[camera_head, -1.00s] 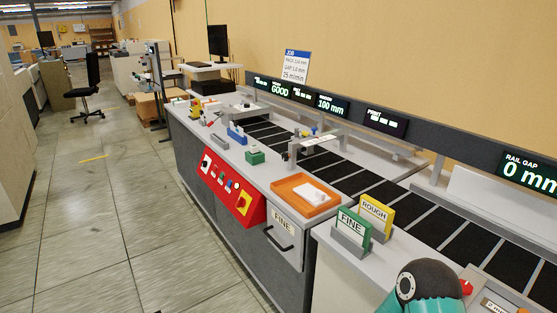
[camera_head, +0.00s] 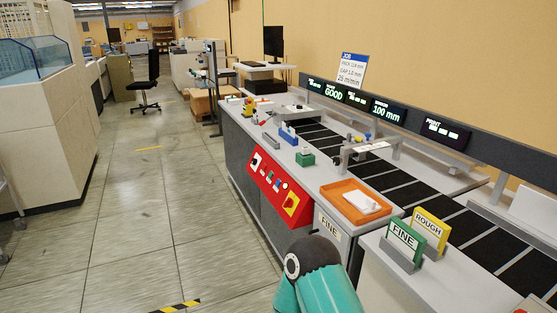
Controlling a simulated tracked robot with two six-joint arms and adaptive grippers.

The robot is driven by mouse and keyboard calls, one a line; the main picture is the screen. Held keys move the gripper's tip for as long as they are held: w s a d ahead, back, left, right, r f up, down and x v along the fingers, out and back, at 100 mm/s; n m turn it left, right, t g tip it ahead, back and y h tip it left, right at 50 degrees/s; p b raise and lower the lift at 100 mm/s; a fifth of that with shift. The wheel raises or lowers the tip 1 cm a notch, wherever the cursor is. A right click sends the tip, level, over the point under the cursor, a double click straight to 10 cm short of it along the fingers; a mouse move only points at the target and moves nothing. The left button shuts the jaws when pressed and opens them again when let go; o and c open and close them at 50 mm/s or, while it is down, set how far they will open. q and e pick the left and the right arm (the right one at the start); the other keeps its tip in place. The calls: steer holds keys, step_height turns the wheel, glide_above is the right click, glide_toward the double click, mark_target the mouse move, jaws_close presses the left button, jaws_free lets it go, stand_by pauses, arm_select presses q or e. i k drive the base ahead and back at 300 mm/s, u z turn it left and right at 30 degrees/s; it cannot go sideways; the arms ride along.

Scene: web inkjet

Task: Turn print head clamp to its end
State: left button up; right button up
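A print head bridge (camera_head: 372,147) spans the black conveyor belt (camera_head: 408,192) in the middle distance. A small blue part (camera_head: 367,136) and a yellow part sit on top of it; they are too small to tell which is the clamp or how it is turned. A teal and black link of one of my arms shows at the bottom centre, in front of the cabinet. Neither of my grippers is in view.
An orange tray (camera_head: 332,190) with white pieces lies on the bench before the bridge. Green FINE (camera_head: 404,238) and yellow ROUGH (camera_head: 430,228) cards stand nearer. A red control panel (camera_head: 279,186) fronts the cabinet. The floor (camera_head: 150,215) to the left is largely clear.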

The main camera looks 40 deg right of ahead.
mark_target(336, 161)
steer(key=z, duration=1)
steer(key=i, duration=0.1)
steer(key=u, duration=1.7)
steer(key=k, duration=0.4)
steer(key=z, duration=0.35)
steer(key=k, duration=0.9)
steer(key=z, duration=0.85)
steer(key=i, duration=1.4)
steer(key=z, duration=0.3)
